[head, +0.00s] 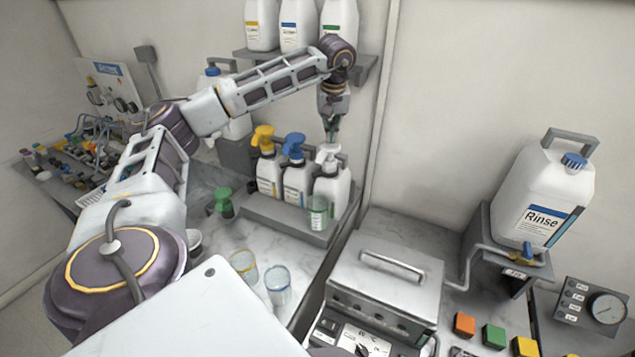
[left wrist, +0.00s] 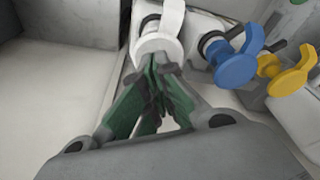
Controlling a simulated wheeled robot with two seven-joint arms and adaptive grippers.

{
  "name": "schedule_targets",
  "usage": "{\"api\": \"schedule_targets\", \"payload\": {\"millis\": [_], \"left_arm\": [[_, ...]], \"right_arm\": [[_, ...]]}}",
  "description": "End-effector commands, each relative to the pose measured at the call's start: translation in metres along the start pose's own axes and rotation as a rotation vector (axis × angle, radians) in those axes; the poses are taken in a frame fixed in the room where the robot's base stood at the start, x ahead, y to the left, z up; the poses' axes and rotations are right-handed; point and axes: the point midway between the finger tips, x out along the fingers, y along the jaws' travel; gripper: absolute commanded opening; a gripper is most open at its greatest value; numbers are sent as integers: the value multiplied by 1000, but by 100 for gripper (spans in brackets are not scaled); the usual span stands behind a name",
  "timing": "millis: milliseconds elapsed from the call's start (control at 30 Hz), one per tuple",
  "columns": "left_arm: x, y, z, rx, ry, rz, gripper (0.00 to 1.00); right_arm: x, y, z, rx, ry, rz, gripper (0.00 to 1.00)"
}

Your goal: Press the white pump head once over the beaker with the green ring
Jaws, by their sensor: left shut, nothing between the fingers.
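The white pump head (head: 328,153) tops the right-hand of three white bottles (head: 331,186) on a grey stand. A clear beaker with a green ring (head: 318,213) stands in front of that bottle, below the pump's spout. My left gripper (head: 331,133) is shut and empty, pointing down just above the white pump head. In the left wrist view its green-padded fingertips (left wrist: 158,72) lie close to the white pump head (left wrist: 160,38); I cannot tell whether they touch. My right gripper does not show.
A blue pump head (head: 294,145) and a yellow pump head (head: 263,138) stand just left of the white one. A wall shelf (head: 285,60) with jugs is above. Two more beakers (head: 278,284) stand on the counter. A metal box (head: 385,280) is to the right.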

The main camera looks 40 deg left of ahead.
Motion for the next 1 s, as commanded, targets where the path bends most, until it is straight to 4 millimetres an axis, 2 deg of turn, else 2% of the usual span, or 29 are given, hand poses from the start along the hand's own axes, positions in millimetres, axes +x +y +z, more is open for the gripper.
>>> {"api": "schedule_targets", "payload": {"millis": [600, 1000], "left_arm": [[-38, 0, -8, 0, 0, 0, 0], [-58, 0, -12, 0, 0, 0, 0]], "right_arm": [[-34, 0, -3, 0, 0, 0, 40], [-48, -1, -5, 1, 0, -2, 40]]}}
